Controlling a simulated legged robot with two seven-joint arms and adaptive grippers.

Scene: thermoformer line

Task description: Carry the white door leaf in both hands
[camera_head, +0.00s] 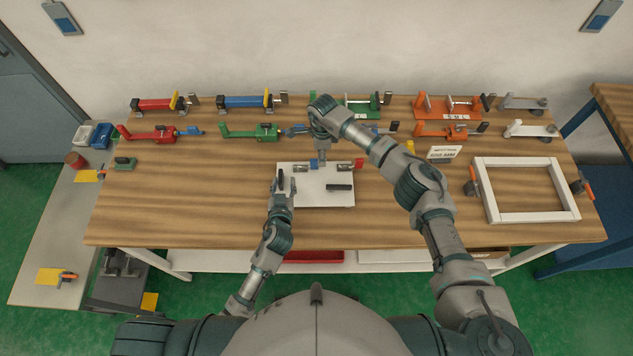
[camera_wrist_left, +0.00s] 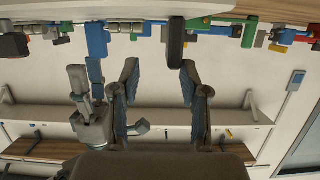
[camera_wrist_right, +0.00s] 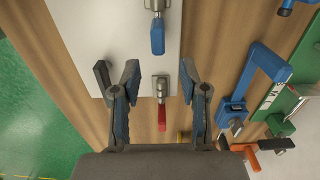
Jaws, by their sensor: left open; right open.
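The white door leaf (camera_head: 315,198) lies on the wooden table in front of me. It carries a dark bar (camera_head: 339,187) and silver fittings with a blue tip (camera_head: 318,163) and a red tip (camera_head: 358,163). My left gripper (camera_head: 282,183) is open at the leaf's left edge. In the left wrist view a dark upright bar (camera_wrist_left: 176,42) stands beyond its open fingers (camera_wrist_left: 160,75). My right gripper (camera_head: 320,158) is above the leaf's far edge. In the right wrist view its fingers (camera_wrist_right: 160,72) are open, with the red-tipped fitting (camera_wrist_right: 162,117) seen between them.
A white frame (camera_head: 526,215) lies at the table's right. Several red, blue, green, orange and white clamps line the back, among them a red one (camera_head: 155,104). A small sign (camera_head: 444,152) stands right of my right arm. The table's left front is clear.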

